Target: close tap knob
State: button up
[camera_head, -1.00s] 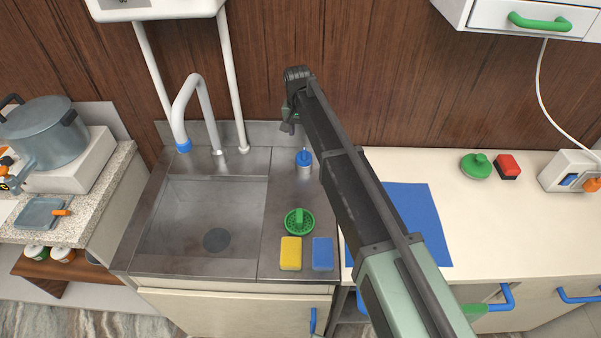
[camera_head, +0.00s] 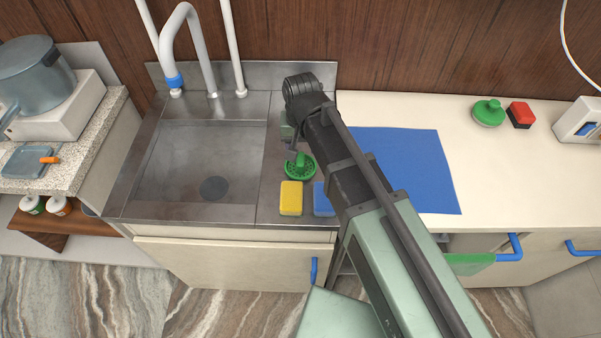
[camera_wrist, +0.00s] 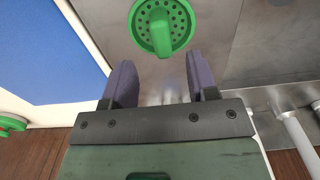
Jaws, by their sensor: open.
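The curved white tap (camera_head: 188,45) with a blue tip stands behind the steel sink (camera_head: 205,165). Pale upright pipes rise beside it, and I cannot make out a separate tap knob. In the head view my gripper (camera_head: 291,146) points down over the steel top right of the basin, close to a round green piece with holes and a raised grip (camera_head: 300,166). In the wrist view my gripper (camera_wrist: 160,62) is open, its two fingers apart with nothing held. The green piece (camera_wrist: 161,25) lies just past the fingertips. Pale pipes (camera_wrist: 297,135) show at the right.
A yellow sponge (camera_head: 291,198) and a blue sponge (camera_head: 322,200) lie in front of the green piece. A blue mat (camera_head: 415,165) covers part of the right counter. A pot (camera_head: 35,75) stands at the left. The basin is empty.

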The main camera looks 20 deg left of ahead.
aim_at(301, 158)
notch_tip(301, 158, down, 6)
jog(key=b, duration=0.5)
jog(key=shift+a+f, duration=0.1)
jog(key=shift+f, duration=0.1)
jog(key=shift+r, duration=0.25)
grip_shut()
jog(key=shift+r, duration=0.1)
